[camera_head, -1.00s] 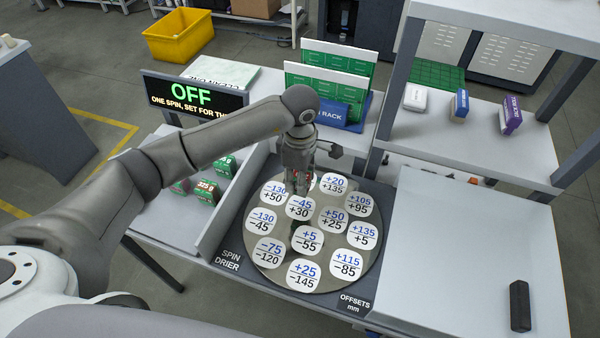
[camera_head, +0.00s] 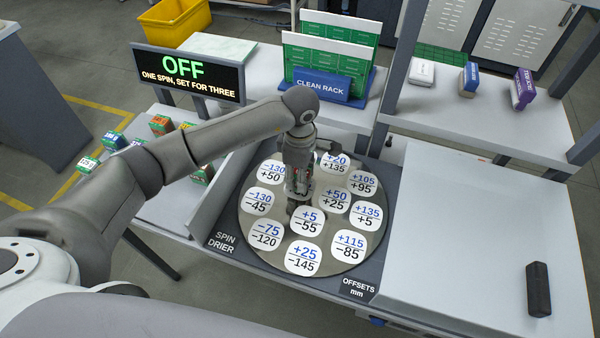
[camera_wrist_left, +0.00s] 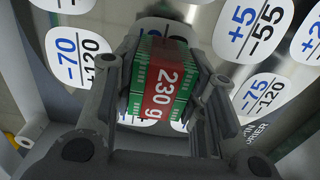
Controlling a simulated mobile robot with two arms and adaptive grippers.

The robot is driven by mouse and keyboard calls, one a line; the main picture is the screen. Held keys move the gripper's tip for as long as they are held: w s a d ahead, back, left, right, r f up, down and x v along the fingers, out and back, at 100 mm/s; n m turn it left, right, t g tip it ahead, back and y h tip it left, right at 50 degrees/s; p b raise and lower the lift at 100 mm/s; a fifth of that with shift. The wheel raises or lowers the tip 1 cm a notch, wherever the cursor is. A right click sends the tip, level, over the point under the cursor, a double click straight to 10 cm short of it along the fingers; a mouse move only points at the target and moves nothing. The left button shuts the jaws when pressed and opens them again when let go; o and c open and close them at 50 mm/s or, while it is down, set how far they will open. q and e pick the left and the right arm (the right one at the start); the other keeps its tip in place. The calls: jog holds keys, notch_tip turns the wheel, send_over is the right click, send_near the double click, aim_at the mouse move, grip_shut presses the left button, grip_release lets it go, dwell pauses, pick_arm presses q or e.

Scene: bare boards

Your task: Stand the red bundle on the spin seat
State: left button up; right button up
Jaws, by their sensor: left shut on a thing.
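My left gripper (camera_head: 297,203) is over the round spin drier plate (camera_head: 270,222), with its arm reaching in from the left. In the left wrist view it is shut on a red and green bundle (camera_wrist_left: 162,85) marked "230 g", which sits between the two fingers. In the head view the bundle is mostly hidden by the gripper. I cannot tell whether its lower end touches the plate. The plate carries several white seat pads with printed offsets, such as "+5/−55" (camera_head: 309,220) and "+50/+25" (camera_head: 336,201). The pad under the gripper is covered. My right gripper is not in view.
A sign (camera_head: 188,75) reads "OFF, ONE SPIN, SET FOR THREE". Several other bundles (camera_head: 160,125) stand on the left tray. The clean rack (camera_head: 321,84) is behind the plate. A dark block (camera_head: 538,289) lies on the mostly clear right table. A shelf stands at the back right.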

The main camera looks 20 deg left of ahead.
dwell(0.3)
pick_arm(q)
jog(key=shift+f+b, duration=0.35)
jog(key=shift+f, duration=0.05)
jog(key=o, duration=1.3)
jog(key=shift+c, duration=0.2)
notch_tip(320, 180, up, 9)
jog(key=p, duration=0.4)
jog(key=shift+p, duration=0.35)
jog(key=shift+r, duration=0.6)
jog(key=shift+s+f, duration=0.1)
jog(key=shift+s, duration=0.05)
